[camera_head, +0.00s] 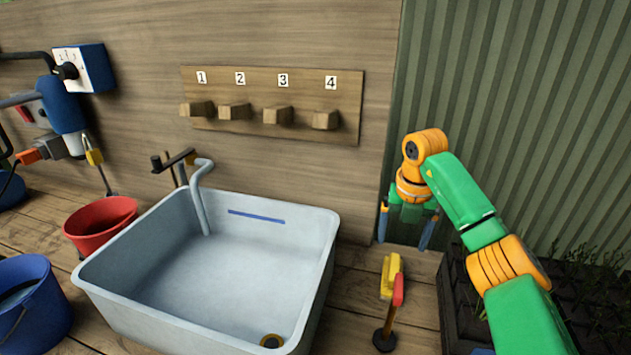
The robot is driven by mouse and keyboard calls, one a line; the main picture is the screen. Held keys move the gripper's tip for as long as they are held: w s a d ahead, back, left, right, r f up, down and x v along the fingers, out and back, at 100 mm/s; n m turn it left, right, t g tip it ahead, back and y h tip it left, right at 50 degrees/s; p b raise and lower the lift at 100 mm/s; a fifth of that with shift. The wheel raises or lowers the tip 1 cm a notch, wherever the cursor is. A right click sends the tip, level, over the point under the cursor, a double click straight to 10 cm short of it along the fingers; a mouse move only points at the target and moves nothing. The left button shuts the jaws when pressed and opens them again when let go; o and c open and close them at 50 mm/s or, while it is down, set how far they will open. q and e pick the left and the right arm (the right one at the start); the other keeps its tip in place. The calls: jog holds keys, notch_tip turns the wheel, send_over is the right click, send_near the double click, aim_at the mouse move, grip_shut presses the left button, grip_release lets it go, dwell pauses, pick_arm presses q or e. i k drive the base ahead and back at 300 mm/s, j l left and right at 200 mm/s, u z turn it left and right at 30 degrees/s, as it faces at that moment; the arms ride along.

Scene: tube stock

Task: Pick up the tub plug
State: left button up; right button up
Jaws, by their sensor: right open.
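What looks like the tub plug (385,339) stands on the wooden boards right of the tub. It has a black round base, a thin stem and an upright yellow handle with a red piece at its side. The grey tub (330,250) is empty, with a brass-ringed drain (271,341) in its floor near the front right. My right gripper (405,228) is open and empty, pointing down. It appears above and behind the handle in the picture, apart from it. My left gripper is out of view.
A tap (200,190) rises at the tub's back left. A red bucket (100,222) and a blue bucket (35,310) stand left. A numbered peg board (270,92) hangs on the wall. A dark planter (458,300) sits right of the plug.

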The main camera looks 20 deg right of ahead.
aim_at(384, 340)
jog(key=k+j, duration=0.55)
jog(key=j, duration=0.15)
jog(key=k+j, duration=0.6)
jog(key=j, duration=0.15)
